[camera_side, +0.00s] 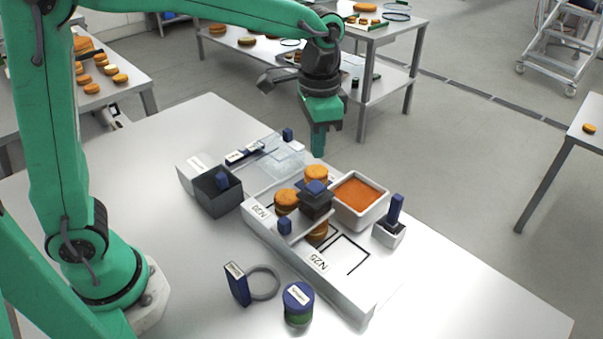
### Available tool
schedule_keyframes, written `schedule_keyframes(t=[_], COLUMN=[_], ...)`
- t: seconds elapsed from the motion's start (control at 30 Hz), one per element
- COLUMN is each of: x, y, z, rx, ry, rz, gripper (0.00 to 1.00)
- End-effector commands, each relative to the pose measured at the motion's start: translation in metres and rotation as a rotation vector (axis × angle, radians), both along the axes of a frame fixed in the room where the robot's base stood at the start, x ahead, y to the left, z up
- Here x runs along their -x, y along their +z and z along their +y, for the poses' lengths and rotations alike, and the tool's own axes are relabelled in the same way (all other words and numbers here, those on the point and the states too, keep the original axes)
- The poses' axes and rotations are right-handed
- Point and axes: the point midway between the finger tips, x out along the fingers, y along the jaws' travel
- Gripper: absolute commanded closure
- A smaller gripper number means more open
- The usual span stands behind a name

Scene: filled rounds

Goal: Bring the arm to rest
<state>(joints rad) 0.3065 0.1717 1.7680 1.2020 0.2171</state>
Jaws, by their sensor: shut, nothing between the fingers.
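My arm is green and reaches in from the left in the side view. My gripper (318,150) hangs pointing down above the far side of the white table (130,155). Its fingers are together with nothing between them. It is apart from the filled rounds and from the clear lid-like piece (275,158) to its left. A white board (345,290) with labelled places lies below and nearer, holding orange rounds (286,200) and a dark block with a blue top (316,192).
A white tub of orange filling (358,196) stands right of the rounds. A small white box with a blue handle (392,226), a dark grey bin (218,194), a ring with a blue handle (262,283) and a blue-lidded jar (298,305) stand around. The table's front left is clear.

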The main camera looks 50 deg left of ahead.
Motion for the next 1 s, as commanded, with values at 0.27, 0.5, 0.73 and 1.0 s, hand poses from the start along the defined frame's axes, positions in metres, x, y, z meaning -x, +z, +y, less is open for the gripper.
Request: schedule_keyframes(t=[0.27,0.5,0.73,1.0], x=[0.001,0.015,0.043,0.084], y=[0.001,0.013,0.031,0.042], z=[0.002,0.018,0.046,0.077], rx=[0.002,0.014,0.040,0.069], ry=[0.005,0.051,0.142,0.260], rz=[-0.005,-0.047,-0.131,-0.238], gripper=[1.00,1.00,1.00,1.00])
